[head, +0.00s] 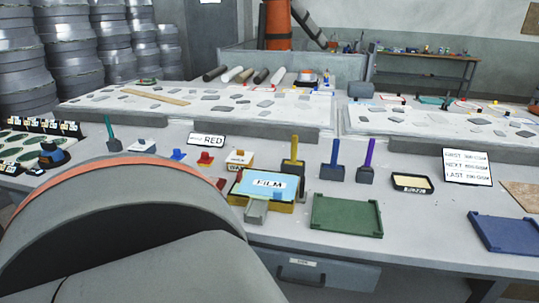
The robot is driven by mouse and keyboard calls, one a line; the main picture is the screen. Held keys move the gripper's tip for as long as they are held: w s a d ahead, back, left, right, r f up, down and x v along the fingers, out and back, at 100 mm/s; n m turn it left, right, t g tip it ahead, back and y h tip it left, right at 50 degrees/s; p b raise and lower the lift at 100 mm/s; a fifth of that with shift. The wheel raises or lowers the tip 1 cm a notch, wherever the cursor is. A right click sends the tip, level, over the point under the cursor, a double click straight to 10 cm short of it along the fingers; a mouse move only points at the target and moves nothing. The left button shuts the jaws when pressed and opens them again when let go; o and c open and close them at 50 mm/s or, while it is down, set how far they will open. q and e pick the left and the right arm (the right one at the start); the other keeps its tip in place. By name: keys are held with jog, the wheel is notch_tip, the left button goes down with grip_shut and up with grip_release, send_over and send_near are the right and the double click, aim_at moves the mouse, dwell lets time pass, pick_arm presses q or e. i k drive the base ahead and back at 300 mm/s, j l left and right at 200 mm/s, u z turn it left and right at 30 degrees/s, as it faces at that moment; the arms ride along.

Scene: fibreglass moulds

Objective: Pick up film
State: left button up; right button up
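The film (289,187) is a light blue sheet with a white label reading FILM. It lies on top of a yellow tray or box (284,207) on the long grey workbench, near the middle of the head view. A small grey block (256,209) juts out at the tray's front; I cannot tell what it is. A large grey rounded arm link with an orange band, mine, fills the lower left and hides part of the bench left of the film. No gripper fingers can be made out in this view.
A green tray (346,216) is right of the film, and a blue tray (505,234) is at far right. Upright yellow (293,160), blue (333,160) and purple (367,162) handled tools stand behind. A RED sign (207,140) stands farther back. Bare bench lies between the trays.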

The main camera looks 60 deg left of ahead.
aim_at(277, 186)
jog(key=u, duration=1.9)
jog(key=i+j, duration=0.1)
jog(key=j, duration=0.25)
jog(key=i+j, duration=0.15)
jog(key=j, duration=0.25)
jog(key=i+j, duration=0.1)
jog(key=j, duration=0.25)
jog(key=i+j+z, duration=0.2)
jog(key=j, duration=0.25)
jog(key=j+z, duration=0.15)
jog(key=j, duration=0.25)
